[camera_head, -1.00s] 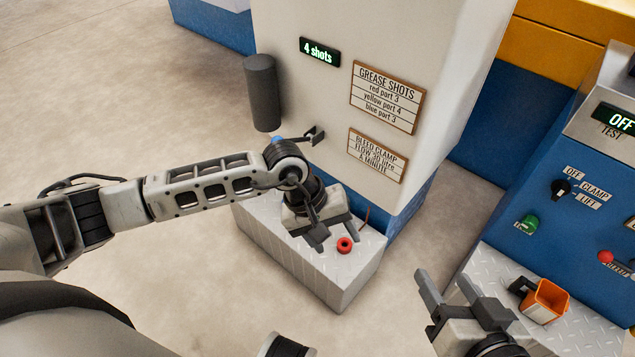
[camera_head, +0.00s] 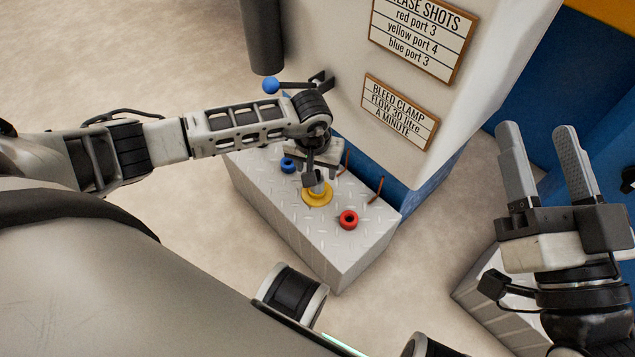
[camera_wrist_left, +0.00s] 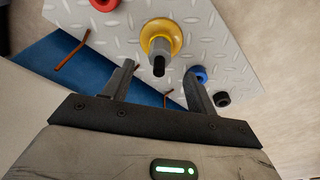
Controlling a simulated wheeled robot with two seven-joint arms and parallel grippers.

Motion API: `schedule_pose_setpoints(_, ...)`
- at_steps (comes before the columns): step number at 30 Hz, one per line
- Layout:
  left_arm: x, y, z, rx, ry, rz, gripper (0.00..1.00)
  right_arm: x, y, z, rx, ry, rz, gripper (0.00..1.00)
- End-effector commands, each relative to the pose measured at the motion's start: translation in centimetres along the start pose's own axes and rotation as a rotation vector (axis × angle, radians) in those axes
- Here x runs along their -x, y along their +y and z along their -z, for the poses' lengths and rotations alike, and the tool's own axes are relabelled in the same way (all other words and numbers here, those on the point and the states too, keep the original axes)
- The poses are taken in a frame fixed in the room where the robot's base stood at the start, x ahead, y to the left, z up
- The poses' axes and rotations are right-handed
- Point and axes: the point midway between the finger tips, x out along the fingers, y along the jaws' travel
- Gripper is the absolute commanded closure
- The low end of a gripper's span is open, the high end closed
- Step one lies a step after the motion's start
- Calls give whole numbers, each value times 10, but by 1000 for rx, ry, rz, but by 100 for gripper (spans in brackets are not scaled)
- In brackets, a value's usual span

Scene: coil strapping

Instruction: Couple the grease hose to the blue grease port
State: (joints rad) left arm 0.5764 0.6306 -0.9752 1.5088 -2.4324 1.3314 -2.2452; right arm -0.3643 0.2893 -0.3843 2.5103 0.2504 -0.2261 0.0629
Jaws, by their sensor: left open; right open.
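The blue grease port (camera_head: 288,164) is a small blue ring on the plated block, beside my left gripper; it also shows in the left wrist view (camera_wrist_left: 200,74). A grey cylinder with a dark end (camera_wrist_left: 160,52), apparently the hose coupler, stands on the yellow port (camera_wrist_left: 174,30). My left gripper (camera_head: 316,180) is open just above it; in the left wrist view its fingers (camera_wrist_left: 159,76) lie either side of the dark end, with gaps. No hose line can be made out. My right gripper (camera_head: 537,135) is open and empty at the right.
A red port (camera_head: 348,220) sits at the block's near end. Thin brown rods (camera_head: 376,190) stand by the cabinet. A blue-knobbed lever (camera_head: 271,86) sticks out above my left arm. A black ring (camera_wrist_left: 222,99) lies beyond the blue port. The floor at left is clear.

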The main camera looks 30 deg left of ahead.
Motion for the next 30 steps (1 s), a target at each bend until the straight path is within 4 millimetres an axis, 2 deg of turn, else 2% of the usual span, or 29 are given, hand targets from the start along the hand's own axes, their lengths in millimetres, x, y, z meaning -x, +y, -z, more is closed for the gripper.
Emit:
schedule_pose_setpoints(1, -16, 1, -1, 3, -1, -1, 43, -2, 0, 4, 59, 56, 19, 43)
schedule_pose_setpoints(3, -30, 1, -2, 1, -2, -1, 43, -4, -2, 15, 134, 128, 42, 43)
schedule_pose_setpoints(9, -58, 0, 0, 2, 0, -1, 43, -4, -13, 41, 308, 303, 101, 43)
schedule_pose_setpoints(15, -69, 0, 0, 1, 0, -1, 43, -2, -20, 54, 388, 388, 131, 43)
schedule_pose_setpoints(24, -69, 0, 0, 1, 1, -1, 43, -1, -22, 56, 398, 398, 135, 43)
schedule_pose_setpoints(29, -69, 0, 0, 1, 1, -1, 87, -2, -21, 56, 397, 397, 135, 43)
schedule_pose_setpoints(30, -69, 0, 0, 1, 1, -1, 92, -2, -21, 56, 397, 397, 135, 43)
